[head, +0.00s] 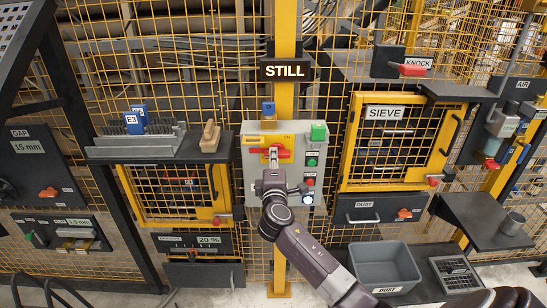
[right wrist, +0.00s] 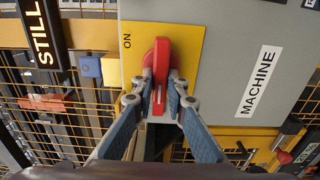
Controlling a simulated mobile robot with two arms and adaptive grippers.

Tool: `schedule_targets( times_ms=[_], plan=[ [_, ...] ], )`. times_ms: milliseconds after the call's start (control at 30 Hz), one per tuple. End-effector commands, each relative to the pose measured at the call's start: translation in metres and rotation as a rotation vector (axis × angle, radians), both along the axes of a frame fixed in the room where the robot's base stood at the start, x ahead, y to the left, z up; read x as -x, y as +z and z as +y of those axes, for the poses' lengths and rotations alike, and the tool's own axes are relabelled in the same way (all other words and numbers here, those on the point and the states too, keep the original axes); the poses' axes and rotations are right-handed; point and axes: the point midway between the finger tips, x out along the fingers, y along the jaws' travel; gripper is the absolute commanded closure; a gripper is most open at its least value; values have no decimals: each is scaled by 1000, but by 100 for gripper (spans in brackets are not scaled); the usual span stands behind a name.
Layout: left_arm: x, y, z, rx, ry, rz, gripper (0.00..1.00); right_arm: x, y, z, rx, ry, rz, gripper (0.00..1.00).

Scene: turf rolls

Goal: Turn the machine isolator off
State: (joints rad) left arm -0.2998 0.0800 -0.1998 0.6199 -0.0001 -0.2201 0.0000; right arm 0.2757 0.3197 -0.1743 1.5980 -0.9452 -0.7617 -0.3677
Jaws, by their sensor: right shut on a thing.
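The machine isolator has a red handle (head: 285,153) on a yellow plate (head: 250,140), at the upper part of a grey control box under the STILL sign. In the right wrist view the red handle (right wrist: 157,60) stands lengthwise between my fingers on the yellow plate (right wrist: 190,50). The ON mark (right wrist: 127,41) is beside it. In the head view the handle lies sideways, with ON above its right part. My right gripper (head: 272,163) is shut on the handle; the fingertips (right wrist: 158,93) hold its near end. My left gripper is out of view.
Below the isolator the grey box (head: 250,170) carries several small buttons and a lit white one (head: 307,199). A shelf (head: 160,150) with a wooden brush juts out at left. The SIEVE door (head: 448,130) is at right, with a grey bin (head: 383,265) below.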

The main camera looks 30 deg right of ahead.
Motion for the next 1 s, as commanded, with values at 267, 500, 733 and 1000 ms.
schedule_targets(
  times_ms=[267, 500, 733, 1000],
  plan=[
    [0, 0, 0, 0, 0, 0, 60, 0, -2, 0, 4, 0, 6, 100],
    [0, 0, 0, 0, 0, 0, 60, 0, -2, 0, 3, 0, 4, 70],
    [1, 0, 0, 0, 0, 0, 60, 0, -1, 0, 2, 0, 2, 70],
    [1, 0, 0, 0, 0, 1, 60, 23, -2, 15, 0, 2, 4, 70]
  ],
)
